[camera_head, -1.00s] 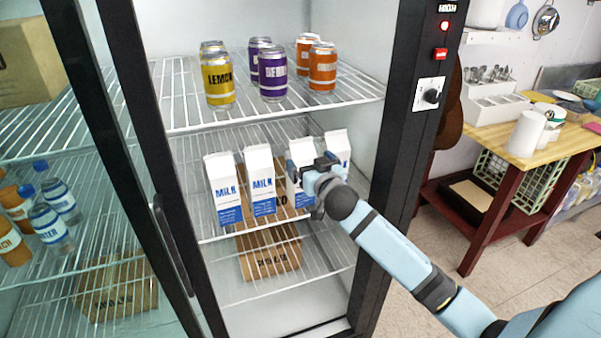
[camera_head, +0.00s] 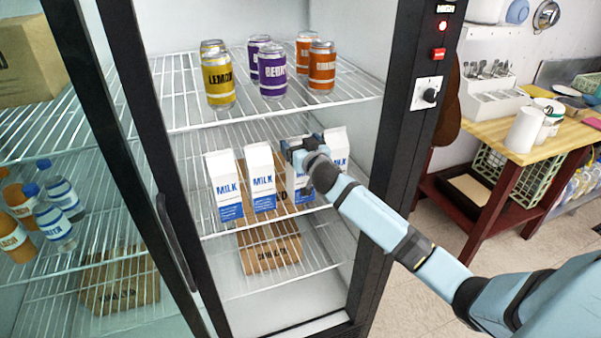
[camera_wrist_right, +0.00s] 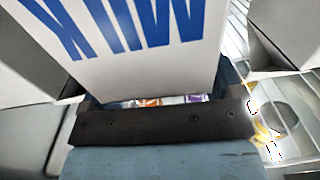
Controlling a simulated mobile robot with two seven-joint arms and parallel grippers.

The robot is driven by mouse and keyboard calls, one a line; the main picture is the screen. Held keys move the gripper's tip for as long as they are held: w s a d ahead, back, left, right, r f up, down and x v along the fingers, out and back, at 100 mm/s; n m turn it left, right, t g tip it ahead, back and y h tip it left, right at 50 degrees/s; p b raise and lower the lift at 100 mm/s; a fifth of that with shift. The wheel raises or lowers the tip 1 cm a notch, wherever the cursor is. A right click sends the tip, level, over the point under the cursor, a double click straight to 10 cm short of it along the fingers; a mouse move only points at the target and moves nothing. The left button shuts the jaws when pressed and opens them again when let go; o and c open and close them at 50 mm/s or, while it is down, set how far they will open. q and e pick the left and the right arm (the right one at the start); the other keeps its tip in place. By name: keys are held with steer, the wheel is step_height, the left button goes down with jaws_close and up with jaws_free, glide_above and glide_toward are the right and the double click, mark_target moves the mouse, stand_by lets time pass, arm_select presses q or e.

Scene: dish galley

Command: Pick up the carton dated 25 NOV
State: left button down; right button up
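Several white and blue milk cartons stand in a row on the middle fridge shelf: the leftmost (camera_head: 224,187), the second (camera_head: 262,182), the third (camera_head: 303,183) and the rightmost (camera_head: 338,146). No 25 NOV date is readable on any of them. My right gripper (camera_head: 302,149) is at the upper part of the third carton and hides some of it. In the right wrist view a carton with upside-down MILK lettering (camera_wrist_right: 140,55) fills the space ahead of the gripper palm. Whether the fingers press on it is unclear. My left gripper is not in view.
Yellow, purple and orange cans (camera_head: 271,72) stand on the wire shelf above. The black fridge door post (camera_head: 407,150) is close on the right. Neighbouring cartons stand close to the third carton.

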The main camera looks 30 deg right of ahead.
steer(key=c, duration=1.4)
steer(key=shift+w, duration=0.1)
jaws_close()
steer(key=shift+r, duration=0.1)
